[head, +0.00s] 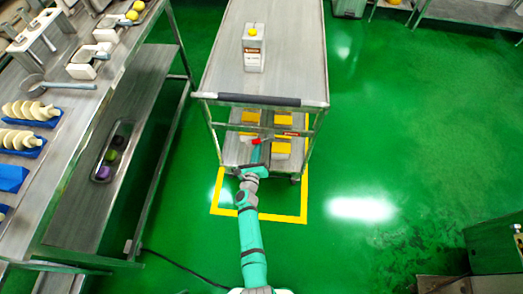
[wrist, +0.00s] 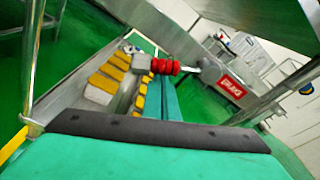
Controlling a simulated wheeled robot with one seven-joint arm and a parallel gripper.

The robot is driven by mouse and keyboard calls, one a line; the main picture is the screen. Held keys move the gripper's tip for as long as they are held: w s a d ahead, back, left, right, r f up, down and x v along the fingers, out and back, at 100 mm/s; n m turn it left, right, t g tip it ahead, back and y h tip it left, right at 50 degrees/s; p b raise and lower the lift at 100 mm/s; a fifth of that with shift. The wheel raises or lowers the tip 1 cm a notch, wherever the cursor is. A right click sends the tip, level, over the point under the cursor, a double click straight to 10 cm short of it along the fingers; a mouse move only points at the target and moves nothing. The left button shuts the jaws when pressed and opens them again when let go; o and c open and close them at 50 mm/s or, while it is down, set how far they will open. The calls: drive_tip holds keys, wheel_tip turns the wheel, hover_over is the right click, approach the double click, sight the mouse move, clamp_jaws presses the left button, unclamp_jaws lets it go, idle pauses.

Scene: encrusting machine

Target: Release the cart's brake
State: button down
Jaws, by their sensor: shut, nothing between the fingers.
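The steel cart (head: 285,75) stands ahead of me, its dark handle bar (head: 260,99) facing me. Below that bar, a small red brake grip (head: 255,141) shows at my fingertips. In the wrist view the ribbed red grip (wrist: 165,67) sits on a lever between a grey block and a grey ball joint. A red label (wrist: 231,87) is fixed beside the lever. My gripper (head: 256,153) is shut and empty, reaching under the handle bar. Its teal fingers (wrist: 168,97) lie close under or beside the grip; whether they touch it I cannot tell.
A white container with a yellow cap (head: 253,48) stands on the cart's top. Several yellow-topped boxes (head: 281,147) sit on its lower shelf. A steel table (head: 65,60) with trays and tools is on the left. Yellow floor tape (head: 265,217) frames the cart's front. Green floor is free right.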

drive_tip(key=shift+w+a+r+m+y, duration=0.1)
drive_tip(key=shift+a+r+m+y, duration=0.15)
drive_tip(key=shift+r+m, duration=0.45)
drive_tip(key=shift+s+a+r+m+y, duration=0.15)
drive_tip(key=shift+a+r+m, duration=0.3)
drive_tip(key=shift+m, duration=0.6)
drive_tip(key=shift+w+a+r+m+y, duration=0.15)
drive_tip(key=shift+a+r+m+y, duration=0.1)
drive_tip(key=shift+r+m, duration=0.45)
drive_tip(key=shift+m, duration=0.25)
drive_tip(key=shift+f, duration=0.1)
approach(253, 144)
drive_tip(key=shift+s+d+f, duration=0.1)
drive_tip(key=shift+s+f, duration=0.25)
drive_tip(key=shift+f, duration=0.5)
